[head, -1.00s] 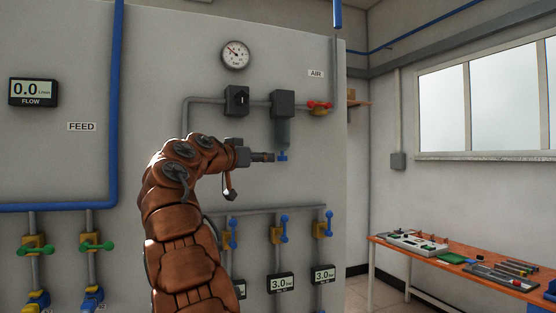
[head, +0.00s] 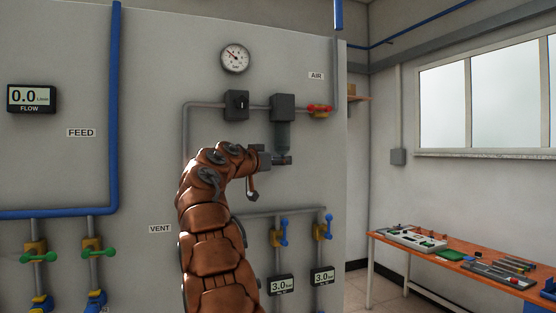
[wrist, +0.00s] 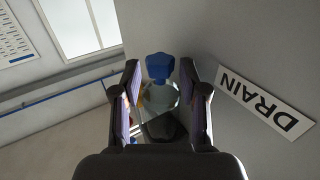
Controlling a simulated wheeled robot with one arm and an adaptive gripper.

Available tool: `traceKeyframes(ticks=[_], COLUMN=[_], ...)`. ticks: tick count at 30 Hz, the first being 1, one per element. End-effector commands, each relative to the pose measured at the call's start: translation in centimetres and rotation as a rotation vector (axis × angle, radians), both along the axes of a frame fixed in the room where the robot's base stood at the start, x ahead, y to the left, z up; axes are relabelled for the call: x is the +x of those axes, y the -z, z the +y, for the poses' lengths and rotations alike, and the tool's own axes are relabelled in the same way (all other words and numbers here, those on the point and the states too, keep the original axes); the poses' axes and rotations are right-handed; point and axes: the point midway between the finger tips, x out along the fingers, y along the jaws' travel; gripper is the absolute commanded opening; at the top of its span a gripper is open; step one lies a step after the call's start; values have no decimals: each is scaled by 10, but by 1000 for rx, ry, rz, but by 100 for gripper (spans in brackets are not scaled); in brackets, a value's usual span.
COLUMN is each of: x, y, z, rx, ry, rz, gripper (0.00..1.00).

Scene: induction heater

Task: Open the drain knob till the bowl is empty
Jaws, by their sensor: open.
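The blue drain knob (wrist: 160,67) shows in the wrist view between my two fingers, with a gap on each side. In the head view it is hidden by my gripper (head: 283,160). The grey translucent bowl (head: 282,135) hangs under a dark filter head (head: 283,107) on the wall panel. The bowl also shows in the wrist view (wrist: 160,97), beyond the knob. I cannot tell how much liquid is in it. My gripper is open, its fingers on either side of the knob, and it also shows in the wrist view (wrist: 163,75).
A DRAIN label (wrist: 264,102) is on the panel beside my gripper. A dark regulator (head: 236,104), a red-handled air valve (head: 319,109) and a gauge (head: 235,58) are above. Blue-handled valves (head: 284,231) are below. An orange workbench (head: 382,238) stands at the right.

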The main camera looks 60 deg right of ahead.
Motion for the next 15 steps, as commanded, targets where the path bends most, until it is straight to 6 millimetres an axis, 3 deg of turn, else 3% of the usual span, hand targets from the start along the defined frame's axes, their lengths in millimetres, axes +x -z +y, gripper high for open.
traceKeyframes(ticks=[2,15], x=[0,0], y=[0,0], z=[0,0], rx=[0,0], ry=[0,0], rz=[0,0], gripper=[43,0])
